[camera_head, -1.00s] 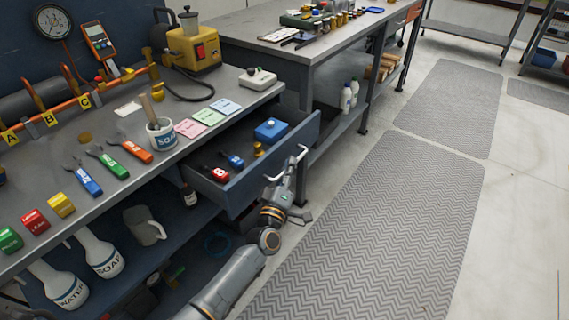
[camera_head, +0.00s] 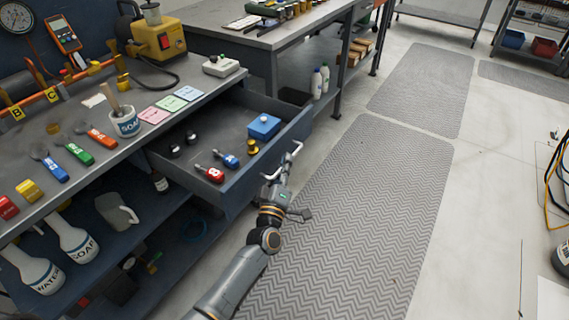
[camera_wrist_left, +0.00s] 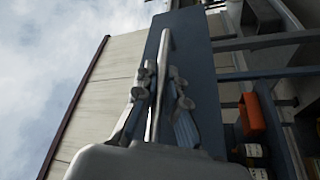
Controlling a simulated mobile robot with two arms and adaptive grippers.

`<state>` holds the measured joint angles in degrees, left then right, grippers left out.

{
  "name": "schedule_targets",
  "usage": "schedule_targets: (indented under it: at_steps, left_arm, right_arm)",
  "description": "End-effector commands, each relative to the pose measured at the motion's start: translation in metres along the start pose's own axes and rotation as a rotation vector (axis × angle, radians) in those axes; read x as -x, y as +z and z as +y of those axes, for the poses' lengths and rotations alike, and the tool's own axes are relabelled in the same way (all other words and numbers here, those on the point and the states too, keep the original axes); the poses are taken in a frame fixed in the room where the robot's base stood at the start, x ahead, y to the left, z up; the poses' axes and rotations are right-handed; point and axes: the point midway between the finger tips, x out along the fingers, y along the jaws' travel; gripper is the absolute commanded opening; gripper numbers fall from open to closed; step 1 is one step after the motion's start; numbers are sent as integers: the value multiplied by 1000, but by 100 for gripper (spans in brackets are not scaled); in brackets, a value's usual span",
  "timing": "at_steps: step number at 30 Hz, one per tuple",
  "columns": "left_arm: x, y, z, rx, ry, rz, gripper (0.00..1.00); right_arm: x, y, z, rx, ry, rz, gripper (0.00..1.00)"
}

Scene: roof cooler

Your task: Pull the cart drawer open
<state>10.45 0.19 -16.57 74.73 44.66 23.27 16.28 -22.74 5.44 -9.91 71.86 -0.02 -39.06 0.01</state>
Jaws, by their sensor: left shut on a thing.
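The cart drawer (camera_head: 268,165) stands well out from under the worktop, its blue-grey front facing right. My left gripper (camera_head: 281,170) is at the drawer's front and is shut on its light metal handle (camera_head: 295,150). In the left wrist view the two fingers of my left gripper (camera_wrist_left: 158,95) close on the handle bar (camera_wrist_left: 164,45), with the drawer front (camera_wrist_left: 190,60) behind. Inside the drawer lie a blue box (camera_head: 264,126), a red item (camera_head: 210,173), a smaller blue item (camera_head: 229,160), a brass piece (camera_head: 252,147) and dark round pieces. My right gripper is not in view.
The cart's worktop (camera_head: 100,165) carries a mug, colored notes, tagged tools and a yellow pump (camera_head: 157,40). White bottles (camera_head: 70,235) stand on the shelf below. A second bench (camera_head: 260,45) is behind the drawer. Grey mats (camera_head: 370,220) cover clear floor to the right.

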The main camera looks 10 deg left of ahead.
Motion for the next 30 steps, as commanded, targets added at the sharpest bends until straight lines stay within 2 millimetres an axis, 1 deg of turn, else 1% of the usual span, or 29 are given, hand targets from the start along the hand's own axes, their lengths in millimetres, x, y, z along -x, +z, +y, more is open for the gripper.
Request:
schedule_targets:
  at_steps: [4,5,6,14,17,20,23,30]
  left_arm:
    - [1,0,-2,0,-3,0,0]
    - [1,0,-2,0,-3,0,15]
    - [1,0,-2,0,-4,0,21]
    - [0,0,-1,0,-2,1,21]
    - [4,0,-1,1,-2,0,21]
    - [15,0,-2,1,-3,-1,21]
    - [33,0,-2,0,-4,-1,21]
    - [85,1,-2,0,-4,-2,21]
  right_arm:
    - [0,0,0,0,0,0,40]
    - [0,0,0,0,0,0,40]
    - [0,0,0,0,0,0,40]
    - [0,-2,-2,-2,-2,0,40]
    - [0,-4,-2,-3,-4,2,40]
    - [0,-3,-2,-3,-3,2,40]
    - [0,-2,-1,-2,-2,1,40]
    - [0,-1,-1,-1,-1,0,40]
